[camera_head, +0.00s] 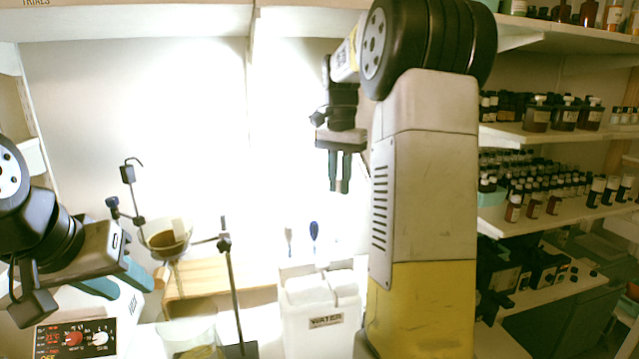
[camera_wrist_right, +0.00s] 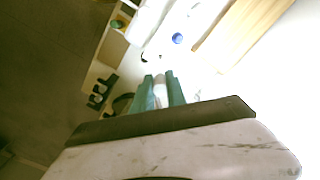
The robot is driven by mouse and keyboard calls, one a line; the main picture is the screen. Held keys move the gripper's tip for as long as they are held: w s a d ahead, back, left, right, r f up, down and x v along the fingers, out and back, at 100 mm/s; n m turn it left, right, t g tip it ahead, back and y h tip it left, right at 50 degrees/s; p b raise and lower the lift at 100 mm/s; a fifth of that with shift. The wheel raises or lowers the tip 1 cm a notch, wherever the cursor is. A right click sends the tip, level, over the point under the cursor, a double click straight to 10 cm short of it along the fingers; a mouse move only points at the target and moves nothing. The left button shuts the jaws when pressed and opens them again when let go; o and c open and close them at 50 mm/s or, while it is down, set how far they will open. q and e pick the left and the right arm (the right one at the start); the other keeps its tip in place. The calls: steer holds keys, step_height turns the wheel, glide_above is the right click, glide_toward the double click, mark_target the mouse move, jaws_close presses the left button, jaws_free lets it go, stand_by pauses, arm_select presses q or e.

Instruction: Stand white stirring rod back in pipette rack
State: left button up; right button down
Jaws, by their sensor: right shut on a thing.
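My right gripper (camera_head: 340,186) hangs fingers-down in front of the bright back wall, above the white WATER container. In the right wrist view its teal fingers (camera_wrist_right: 161,90) are shut on a pale, whitish piece (camera_wrist_right: 160,95), which fits the white stirring rod; only a short part shows. A blue-topped item (camera_head: 314,232) and a pale-topped item (camera_head: 289,240) stand upright behind the WATER container. The pipette rack itself cannot be made out clearly. My left gripper (camera_head: 118,281) is at the left, its teal fingers apart, with nothing seen between them.
The WATER container (camera_head: 322,312) stands at front centre. A clamp stand (camera_head: 232,285), a glass bowl (camera_head: 167,238) and a wooden stand (camera_head: 215,278) are left of it. A control box (camera_head: 75,338) sits below my left gripper. Shelves of bottles (camera_head: 545,187) fill the right.

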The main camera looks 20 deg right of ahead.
mark_target(339, 193)
steer(key=shift+w, duration=0.1)
stand_by(0.3)
steer(key=shift+f, duration=4.75)
